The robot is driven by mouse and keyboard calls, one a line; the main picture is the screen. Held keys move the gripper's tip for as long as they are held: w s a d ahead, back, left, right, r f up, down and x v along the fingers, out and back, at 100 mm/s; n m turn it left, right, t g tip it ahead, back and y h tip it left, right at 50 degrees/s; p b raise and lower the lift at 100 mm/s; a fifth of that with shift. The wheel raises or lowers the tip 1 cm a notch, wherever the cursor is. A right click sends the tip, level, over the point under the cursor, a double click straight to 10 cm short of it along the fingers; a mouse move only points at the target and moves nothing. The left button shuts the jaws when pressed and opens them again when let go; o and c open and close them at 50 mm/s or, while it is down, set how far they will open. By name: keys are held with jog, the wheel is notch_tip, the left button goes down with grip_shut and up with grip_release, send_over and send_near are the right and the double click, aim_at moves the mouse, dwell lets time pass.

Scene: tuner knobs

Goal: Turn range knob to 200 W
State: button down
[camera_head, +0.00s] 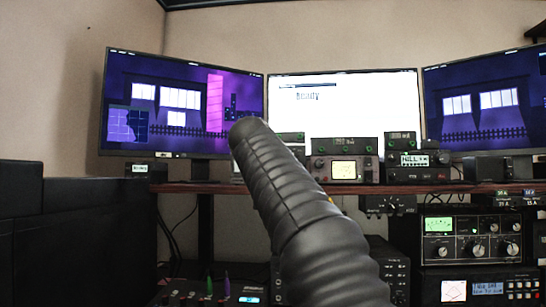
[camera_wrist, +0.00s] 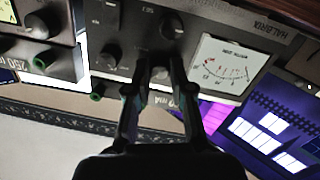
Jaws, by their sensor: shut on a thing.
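In the wrist view, a dark panel (camera_wrist: 130,18) marked HALBRIX appears upside down, with a white needle meter (camera_wrist: 220,65) on its right. My gripper (camera_wrist: 160,65) reaches to this panel. Its two dark fingers are closed around a small dark knob (camera_wrist: 160,74), one finger on each side. A larger round knob (camera_wrist: 172,26) sits just above the fingertips in the picture, and another knob (camera_wrist: 110,56) sits to the left. The knob labels and pointer settings are too small and dark to read. In the head view, my arm hides the gripper and the held knob.
The wrist view shows another device (camera_wrist: 45,25) close on the left and a lit monitor (camera_wrist: 262,130) at the lower right. In the head view, several devices line the wooden shelf (camera_head: 270,188). A radio stack (camera_head: 470,240) stands at the right, with black boxes (camera_head: 85,240) at the left.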

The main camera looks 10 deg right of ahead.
jog(key=c, duration=1.3)
grip_release()
jog(key=v, duration=1.2)
